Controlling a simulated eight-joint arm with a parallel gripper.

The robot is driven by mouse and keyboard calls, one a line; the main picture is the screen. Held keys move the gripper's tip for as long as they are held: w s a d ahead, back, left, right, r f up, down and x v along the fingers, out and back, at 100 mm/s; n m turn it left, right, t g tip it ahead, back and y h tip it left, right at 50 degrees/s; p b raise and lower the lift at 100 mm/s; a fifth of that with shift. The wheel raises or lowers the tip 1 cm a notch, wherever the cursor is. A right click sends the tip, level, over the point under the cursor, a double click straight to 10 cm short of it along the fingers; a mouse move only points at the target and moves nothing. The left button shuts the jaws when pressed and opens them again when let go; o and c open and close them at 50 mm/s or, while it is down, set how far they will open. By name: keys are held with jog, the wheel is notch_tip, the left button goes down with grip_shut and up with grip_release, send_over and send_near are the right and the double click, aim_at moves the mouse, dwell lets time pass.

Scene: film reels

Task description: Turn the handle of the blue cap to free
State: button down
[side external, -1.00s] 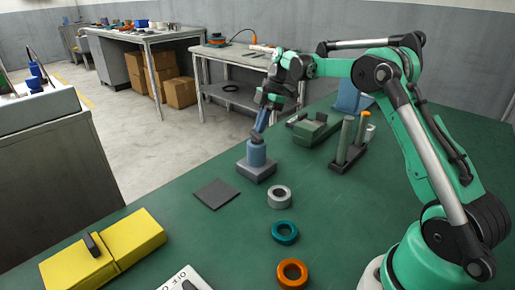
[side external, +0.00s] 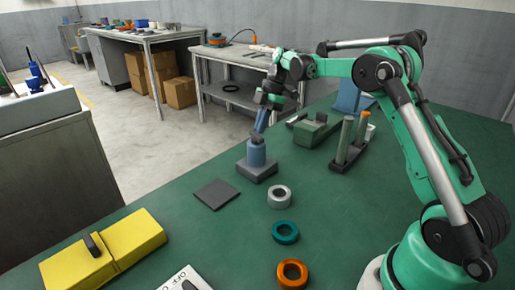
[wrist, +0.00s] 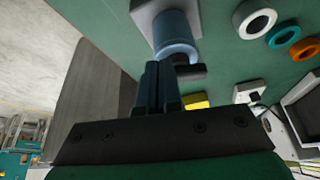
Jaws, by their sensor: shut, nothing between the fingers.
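The blue cap (side external: 257,155) stands upright on a grey square block on the green bench. It also shows in the wrist view (wrist: 174,35), at the top centre. My gripper (side external: 260,131) reaches down to the top of the cap from above, tilted. In the wrist view its blue fingers (wrist: 161,66) are together, with nothing between them. The fingertips are close beside the handle; I cannot tell whether they touch it. The handle's left part is hidden by the fingers.
A dark flat square plate (side external: 216,194) lies left of the block. Grey (side external: 279,197), teal (side external: 286,232) and orange (side external: 292,273) rings lie in front. A holder with upright rods (side external: 346,145) stands to the right. A yellow box (side external: 130,250) is at the front left.

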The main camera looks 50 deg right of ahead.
jog(key=shift+s+a, duration=0.3)
jog(key=shift+a, duration=0.35)
jog(key=v, duration=0.5)
jog(key=s+a+r+m+t+h, duration=0.2)
jog(key=s+a+r+m+h, duration=0.15)
jog(key=s+a+m, duration=0.45)
jog(key=s+a+f+m+t, duration=0.4)
jog(key=s+a+m, duration=0.2)
jog(key=s+m, duration=0.1)
jog(key=shift+a+f+h, duration=0.2)
jog(key=shift+f+h, duration=0.1)
jog(key=shift+h, duration=0.05)
